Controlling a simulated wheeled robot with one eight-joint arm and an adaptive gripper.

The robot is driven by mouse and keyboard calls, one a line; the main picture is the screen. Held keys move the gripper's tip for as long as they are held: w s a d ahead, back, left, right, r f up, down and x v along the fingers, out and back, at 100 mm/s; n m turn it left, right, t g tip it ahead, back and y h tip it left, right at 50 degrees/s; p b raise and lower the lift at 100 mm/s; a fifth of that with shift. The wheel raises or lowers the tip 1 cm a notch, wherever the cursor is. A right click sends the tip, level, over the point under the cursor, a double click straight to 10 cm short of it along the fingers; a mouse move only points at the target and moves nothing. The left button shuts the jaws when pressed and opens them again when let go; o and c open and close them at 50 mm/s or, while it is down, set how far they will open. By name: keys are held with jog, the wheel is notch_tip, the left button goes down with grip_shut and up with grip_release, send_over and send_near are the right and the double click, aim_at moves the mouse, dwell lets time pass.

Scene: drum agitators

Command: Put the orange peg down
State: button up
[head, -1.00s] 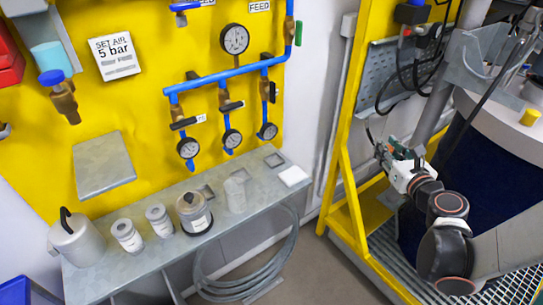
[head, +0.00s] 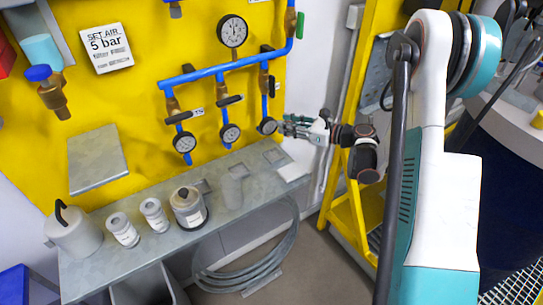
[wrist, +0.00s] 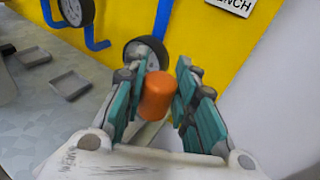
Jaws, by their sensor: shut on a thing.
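The orange peg (wrist: 157,95) is between the fingers of my gripper (wrist: 160,90) in the wrist view, its rounded end facing the camera. My gripper is shut on it. In the head view my gripper (head: 284,127) is at the right end of the grey shelf, just above it and close to the rightmost gauge. The peg cannot be made out in the head view.
The grey shelf (head: 150,250) carries a kettle-like can (head: 75,235) and several jars to the left. Gauges and blue pipes (head: 215,72) are on the yellow panel behind. A coiled hose (head: 245,275) hangs below.

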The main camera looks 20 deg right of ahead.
jog(key=s+d+f+n+g+y, duration=0.2)
jog(key=d+f+g, duration=0.1)
jog(key=d, duration=0.3)
jog(key=s+d+f+n+g+y, duration=0.2)
jog(key=d+f+n+g, duration=0.1)
jog(key=d+f, duration=0.1)
jog(key=shift+s+d+f+n+g, duration=0.3)
jog(key=shift+d+f+g, duration=0.1)
jog(key=shift+d, duration=0.5)
jog(key=x, duration=0.4)
jog(key=r+b+x, duration=0.1)
jog(key=x, duration=0.4)
jog(key=r+b+x, duration=0.1)
jog(key=x, duration=0.3)
jog(key=shift+w+a, duration=0.1)
jog(key=shift+a, duration=0.2)
grip_shut()
jog(key=x, duration=0.2)
jog(key=b+x, duration=0.1)
jog(key=x, duration=0.1)
jog(key=shift+r, duration=0.3)
jog(key=shift+a+f+b, duration=0.15)
jog(key=shift+f+b, duration=0.25)
jog(key=shift+f, duration=0.3)
